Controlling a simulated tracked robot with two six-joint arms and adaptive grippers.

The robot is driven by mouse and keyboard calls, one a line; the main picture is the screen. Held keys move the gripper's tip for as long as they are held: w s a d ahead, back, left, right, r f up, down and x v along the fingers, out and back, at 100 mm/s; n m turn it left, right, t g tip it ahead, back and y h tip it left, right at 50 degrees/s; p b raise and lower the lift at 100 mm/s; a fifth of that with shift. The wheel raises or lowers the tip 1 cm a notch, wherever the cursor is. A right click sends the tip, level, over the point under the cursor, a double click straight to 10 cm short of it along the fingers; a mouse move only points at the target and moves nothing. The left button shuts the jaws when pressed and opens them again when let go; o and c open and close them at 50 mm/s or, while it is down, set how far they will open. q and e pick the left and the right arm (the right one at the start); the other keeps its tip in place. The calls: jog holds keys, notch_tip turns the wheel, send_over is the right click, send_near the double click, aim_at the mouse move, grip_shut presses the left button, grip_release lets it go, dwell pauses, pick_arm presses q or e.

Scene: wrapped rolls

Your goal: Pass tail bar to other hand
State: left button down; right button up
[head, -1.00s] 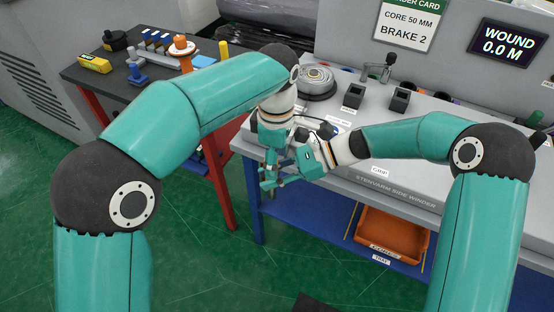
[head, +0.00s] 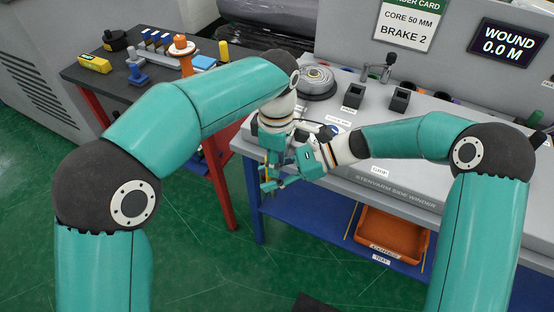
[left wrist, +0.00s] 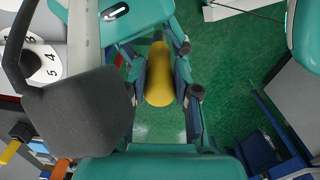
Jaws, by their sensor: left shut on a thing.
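The tail bar (left wrist: 159,75) shows as a yellow rounded bar in the left wrist view. It lies between the fingers of my left gripper (left wrist: 166,92), which is shut on it. In the head view my left gripper (head: 268,165) points down in front of the winder bench, and the bar is mostly hidden by the grippers. My right gripper (head: 272,184) comes in from the right, close beside the left one. Its fingers overlap the left gripper's, so I cannot tell whether it is open or touching the bar.
The grey winder bench (head: 330,165) stands right behind the grippers, with a wound roll (head: 316,82) and two black blocks on top. An orange tray (head: 390,235) is on the blue shelf below. A dark side table (head: 100,75) with several tools stands left.

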jog(key=shift+o, duration=1.1)
jog(key=shift+d, duration=0.1)
jog(key=s+v, duration=0.1)
jog(key=v, duration=1)
jog(key=s+f+n+h, duration=0.2)
jog(key=s+f+h, duration=0.15)
jog(key=f, duration=0.75)
jog(key=s+f+n+h, duration=0.3)
jog(key=s+f, duration=0.1)
jog(key=f, duration=0.6)
jog(key=s+f+n+t+h, duration=0.1)
jog(key=s+f+n+h, duration=0.2)
jog(key=s+f+n, duration=0.6)
jog(key=shift+s+a+f+n, duration=0.25)
jog(key=shift+s+n, duration=0.45)
jog(key=shift+s, duration=0.7)
